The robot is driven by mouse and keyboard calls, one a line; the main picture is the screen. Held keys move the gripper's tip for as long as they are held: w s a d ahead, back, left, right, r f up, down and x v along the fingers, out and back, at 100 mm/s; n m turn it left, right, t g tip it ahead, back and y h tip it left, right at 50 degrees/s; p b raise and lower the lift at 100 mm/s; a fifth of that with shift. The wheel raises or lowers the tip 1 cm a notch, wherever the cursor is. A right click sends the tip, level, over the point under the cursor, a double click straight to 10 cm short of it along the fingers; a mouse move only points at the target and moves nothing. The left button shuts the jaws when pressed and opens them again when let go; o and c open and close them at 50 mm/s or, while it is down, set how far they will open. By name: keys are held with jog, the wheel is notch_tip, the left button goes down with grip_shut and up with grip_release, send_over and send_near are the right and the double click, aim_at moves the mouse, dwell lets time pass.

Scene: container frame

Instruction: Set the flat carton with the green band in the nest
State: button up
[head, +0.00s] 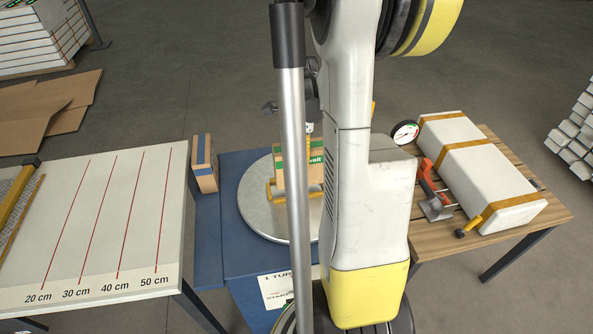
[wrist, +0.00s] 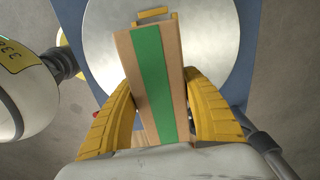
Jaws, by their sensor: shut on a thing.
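The flat carton with the green band (wrist: 150,85) is held between the two yellow fingers of my gripper (wrist: 160,82) in the wrist view, its green band running lengthwise. In the head view the carton (head: 297,172) stands roughly upright over the round grey turntable plate (head: 255,215). The yellow nest (head: 271,192) shows at the carton's lower left, and a yellow bracket of it (wrist: 153,12) shows beyond the carton's far end in the wrist view. The carton hides most of the nest. I cannot tell whether the carton touches it. My arm covers part of the carton in the head view.
A blue-banded carton (head: 203,165) stands left of the turntable on the blue table (head: 230,180). A white table with red distance lines (head: 100,220) is at left. A wooden table (head: 545,215) at right holds a long white strapped box (head: 475,165) and a red clamp (head: 430,185).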

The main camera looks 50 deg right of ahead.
jog(key=shift+w+a+f, duration=0.2)
jog(key=shift+w+f, duration=0.25)
notch_tip(320, 180, down, 4)
jog(key=shift+r+b, duration=0.1)
jog(key=shift+b, duration=1)
jog(key=shift+r, duration=0.1)
jog(key=o, duration=1)
jog(key=shift+f, duration=0.25)
jog(key=o, duration=0.4)
jog(key=shift+r, duration=0.1)
